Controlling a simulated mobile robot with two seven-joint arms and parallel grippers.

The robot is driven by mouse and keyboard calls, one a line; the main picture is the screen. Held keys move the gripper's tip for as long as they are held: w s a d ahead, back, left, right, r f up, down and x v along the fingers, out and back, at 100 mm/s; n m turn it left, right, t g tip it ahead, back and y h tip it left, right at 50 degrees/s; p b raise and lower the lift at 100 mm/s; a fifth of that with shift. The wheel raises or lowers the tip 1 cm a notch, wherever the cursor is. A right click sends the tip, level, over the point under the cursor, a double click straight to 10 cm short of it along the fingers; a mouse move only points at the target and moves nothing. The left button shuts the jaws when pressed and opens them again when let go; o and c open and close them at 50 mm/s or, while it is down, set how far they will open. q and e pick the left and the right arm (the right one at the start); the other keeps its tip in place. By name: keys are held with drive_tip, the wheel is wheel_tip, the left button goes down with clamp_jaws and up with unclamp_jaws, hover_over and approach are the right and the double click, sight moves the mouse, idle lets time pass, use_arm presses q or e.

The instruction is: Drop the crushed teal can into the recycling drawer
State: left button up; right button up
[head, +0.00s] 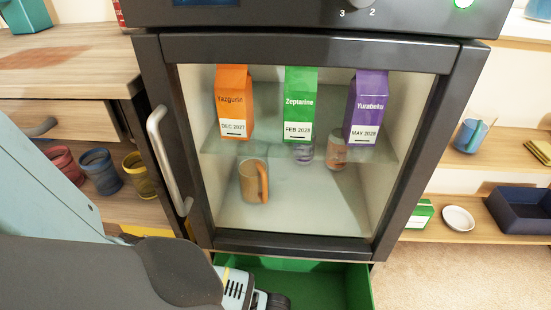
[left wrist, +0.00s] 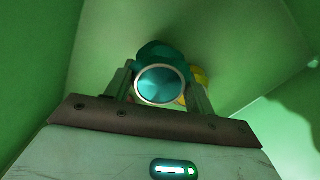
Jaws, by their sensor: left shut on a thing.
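The teal can (left wrist: 160,84) is between the fingers of my left gripper (left wrist: 162,76) in the left wrist view, its round end with a pale rim facing the camera. My left gripper is shut on it. Green walls of the recycling drawer (left wrist: 40,60) surround it on both sides, with the drawer floor beyond. In the head view the open green drawer (head: 345,285) sits below the glass-fronted cabinet. My left arm reaches into it from the left, and the can is hidden there. My right gripper is not in view.
A yellow thing (left wrist: 200,76) lies partly hidden behind the can. The closed glass door (head: 300,215) with its handle (head: 168,160) stands above the drawer. A wooden counter with mugs (head: 98,170) is at left; shelves are at right.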

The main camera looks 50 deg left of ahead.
use_arm(q)
drive_tip(key=shift+f+b, duration=0.3)
drive_tip(key=shift+f, duration=0.8)
drive_tip(key=shift+r, duration=0.1)
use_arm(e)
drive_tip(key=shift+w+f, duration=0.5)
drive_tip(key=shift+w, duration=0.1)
use_arm(q)
drive_tip(key=shift+f, duration=0.25)
drive_tip(key=shift+f+b, duration=0.3)
drive_tip(key=shift+f, duration=0.05)
drive_tip(key=o, duration=0.7)
drive_tip(key=shift+c, duration=0.2)
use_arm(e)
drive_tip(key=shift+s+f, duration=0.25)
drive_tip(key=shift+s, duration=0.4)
